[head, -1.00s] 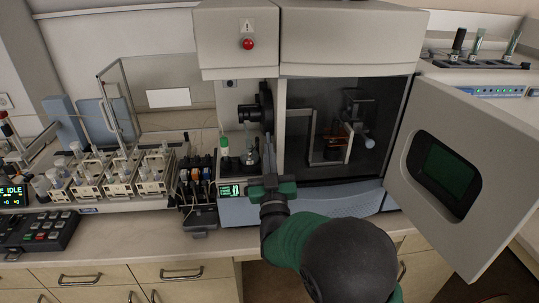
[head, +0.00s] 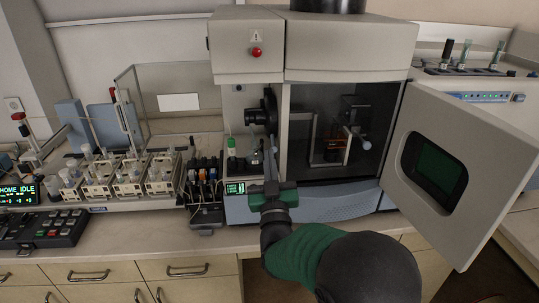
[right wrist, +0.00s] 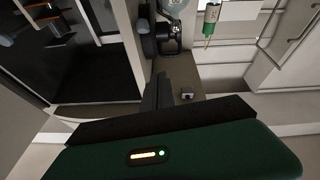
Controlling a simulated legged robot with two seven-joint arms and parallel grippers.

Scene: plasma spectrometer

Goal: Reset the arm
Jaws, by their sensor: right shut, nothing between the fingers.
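My right arm, with its green sleeve, comes up from the bottom of the head view. Its gripper (head: 269,160) is shut and empty, with its fingers pointing toward the front of the spectrometer (head: 345,62). The fingers overlap the small recess with the green-capped bottle (head: 232,155) beside them; whether they touch anything there cannot be told. My left gripper is not in view.
The spectrometer's right door (head: 462,165) stands wide open. A rack of bottles (head: 125,175) and a keypad (head: 45,228) lie left. A small display (head: 235,188) is near the gripper. The counter strip (head: 150,243) in front is mostly clear.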

